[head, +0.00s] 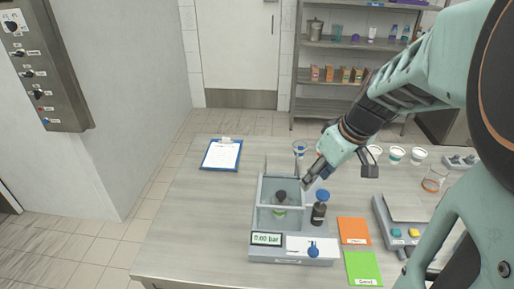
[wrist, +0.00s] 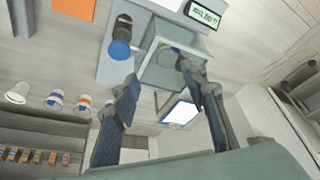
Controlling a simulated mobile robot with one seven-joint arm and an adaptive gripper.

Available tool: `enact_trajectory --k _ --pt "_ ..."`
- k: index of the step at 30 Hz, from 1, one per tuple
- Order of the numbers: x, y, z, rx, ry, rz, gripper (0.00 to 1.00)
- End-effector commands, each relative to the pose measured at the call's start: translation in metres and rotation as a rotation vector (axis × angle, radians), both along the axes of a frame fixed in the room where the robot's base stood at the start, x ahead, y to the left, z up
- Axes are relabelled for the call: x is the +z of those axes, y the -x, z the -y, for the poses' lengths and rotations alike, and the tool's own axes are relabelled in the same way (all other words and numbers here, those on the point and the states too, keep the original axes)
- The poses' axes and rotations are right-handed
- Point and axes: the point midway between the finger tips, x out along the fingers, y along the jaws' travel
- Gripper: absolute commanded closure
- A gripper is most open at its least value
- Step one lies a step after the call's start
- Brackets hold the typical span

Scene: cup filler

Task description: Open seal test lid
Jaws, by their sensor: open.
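The seal tester (head: 290,258) stands on the table with its display reading 0.00 bar. Its clear box-shaped chamber (head: 263,212) holds a dark-capped container (head: 280,198) with a green band. Thin upright edges rise behind the chamber; they look like a clear lid (head: 281,166) standing raised, though its pane is hard to see. My gripper (head: 308,182) is at the chamber's back right corner, above the table. In the wrist view my gripper (wrist: 168,92) is open, its fingers spread on either side of the chamber's far end. I cannot tell whether a finger touches the lid.
A dark bottle with a blue cap (head: 320,207) stands close right of the chamber. Orange (head: 353,231) and green (head: 363,267) cards and a scale (head: 405,208) lie further right. Several cups (head: 396,154) stand behind. A clipboard (head: 222,154) lies back left; the left table is clear.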

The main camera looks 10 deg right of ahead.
Motion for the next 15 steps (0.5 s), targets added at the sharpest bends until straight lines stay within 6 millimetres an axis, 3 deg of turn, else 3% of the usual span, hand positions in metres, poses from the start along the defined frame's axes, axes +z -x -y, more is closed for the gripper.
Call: enact_trajectory --k 3,8,15 --pt "0.006 -0.008 -0.024 0.055 -0.008 0.015 0.60" --pt "0.003 -0.012 -0.035 0.080 -0.011 0.021 0.60" --pt "-0.035 -0.023 -0.043 0.080 -0.011 0.019 0.60"
